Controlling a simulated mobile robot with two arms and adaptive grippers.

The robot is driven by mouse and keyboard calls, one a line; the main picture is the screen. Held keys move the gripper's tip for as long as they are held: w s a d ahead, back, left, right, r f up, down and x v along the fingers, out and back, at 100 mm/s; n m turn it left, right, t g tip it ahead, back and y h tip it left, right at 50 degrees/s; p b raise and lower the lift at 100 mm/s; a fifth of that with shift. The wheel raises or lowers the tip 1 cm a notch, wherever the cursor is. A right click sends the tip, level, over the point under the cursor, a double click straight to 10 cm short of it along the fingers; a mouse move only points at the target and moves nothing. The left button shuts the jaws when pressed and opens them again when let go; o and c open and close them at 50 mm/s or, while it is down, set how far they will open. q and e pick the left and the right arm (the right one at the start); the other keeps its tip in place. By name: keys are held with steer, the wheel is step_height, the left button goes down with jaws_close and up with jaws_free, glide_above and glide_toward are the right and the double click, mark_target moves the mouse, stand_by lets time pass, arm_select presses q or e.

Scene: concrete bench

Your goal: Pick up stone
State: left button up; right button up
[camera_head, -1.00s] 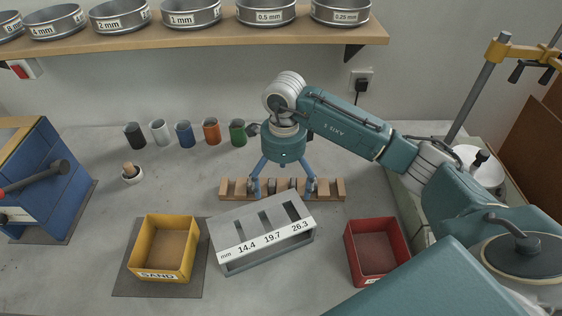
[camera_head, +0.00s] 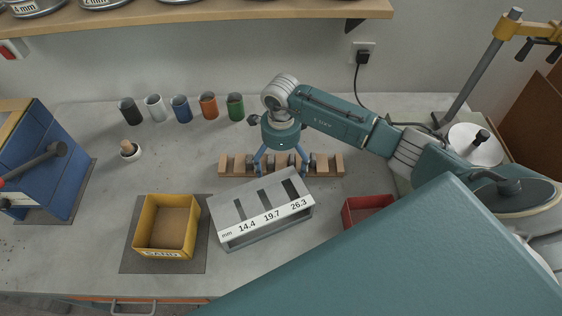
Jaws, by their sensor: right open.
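My right gripper (camera_head: 281,164) points down over a wooden rack (camera_head: 228,165) at the back middle of the bench. Its two blue fingers are spread open, one toward each side of the rack's middle. Small grey stones (camera_head: 292,160) appear to sit in the rack's slots. The fingers partly hide them, and I cannot tell whether a finger touches a stone. My left gripper is not in view.
A grey slotted gauge (camera_head: 234,237) stands just in front of the rack. A yellow sand box (camera_head: 165,253) is left of it, and a red box (camera_head: 349,218) is right, partly hidden by my teal arm.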

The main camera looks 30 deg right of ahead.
steer(key=shift+f, duration=0.75)
steer(key=shift+c, duration=0.8)
steer(key=c, duration=0.5)
steer(key=shift+w, duration=0.1)
steer(key=c, duration=1.1)
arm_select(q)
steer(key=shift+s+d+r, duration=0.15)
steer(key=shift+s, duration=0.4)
arm_select(e)
steer(key=shift+r, duration=0.1)
